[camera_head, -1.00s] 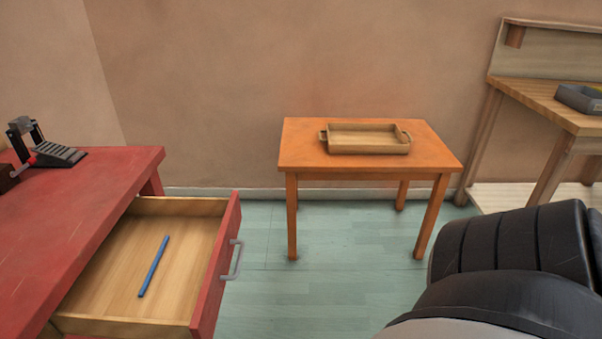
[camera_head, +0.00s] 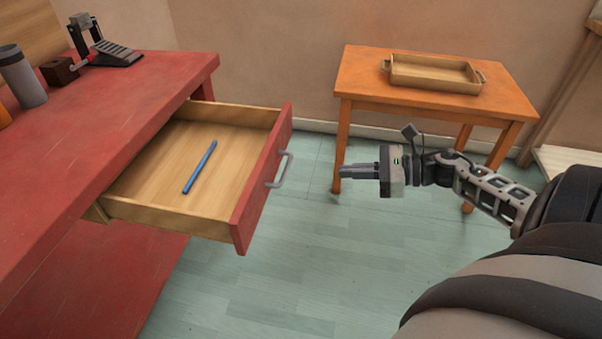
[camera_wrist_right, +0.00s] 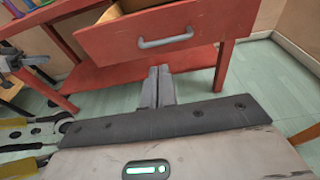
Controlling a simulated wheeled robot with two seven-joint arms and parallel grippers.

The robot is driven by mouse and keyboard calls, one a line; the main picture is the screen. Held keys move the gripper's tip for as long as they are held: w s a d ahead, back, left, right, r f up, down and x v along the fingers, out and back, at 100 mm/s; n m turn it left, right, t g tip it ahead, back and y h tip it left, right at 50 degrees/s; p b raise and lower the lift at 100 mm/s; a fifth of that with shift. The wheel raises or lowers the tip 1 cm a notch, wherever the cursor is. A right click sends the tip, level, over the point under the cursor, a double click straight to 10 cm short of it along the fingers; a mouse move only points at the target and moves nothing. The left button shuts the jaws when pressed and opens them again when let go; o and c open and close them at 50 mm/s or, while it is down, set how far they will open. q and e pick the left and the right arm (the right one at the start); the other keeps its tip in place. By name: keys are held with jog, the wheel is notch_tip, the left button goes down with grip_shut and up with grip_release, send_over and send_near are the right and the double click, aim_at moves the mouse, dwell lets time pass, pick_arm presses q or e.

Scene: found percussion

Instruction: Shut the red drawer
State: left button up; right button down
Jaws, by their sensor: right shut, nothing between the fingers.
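The red drawer (camera_head: 262,190) is pulled well out of the red table (camera_head: 95,140). It has a red front, a grey bar handle (camera_head: 280,169) and a pale wooden inside. A blue stick (camera_head: 199,167) lies in it. My right gripper (camera_head: 345,171) is shut and empty. It is to the right of the drawer front, apart from it, pointing left towards it. In the right wrist view the closed fingers (camera_wrist_right: 157,88) show below the drawer front (camera_wrist_right: 130,35) and its handle (camera_wrist_right: 165,41), with a gap.
An orange table (camera_head: 430,104) with a wooden tray (camera_head: 433,73) stands behind my right gripper. A grey cylinder (camera_head: 24,78) and a black device (camera_head: 112,53) stand on the red table. The floor (camera_head: 310,260) in front of the drawer is clear.

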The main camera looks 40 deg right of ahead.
jog(key=x, duration=1.1)
jog(key=shift+a, duration=0.2)
jog(key=shift+w, duration=0.15)
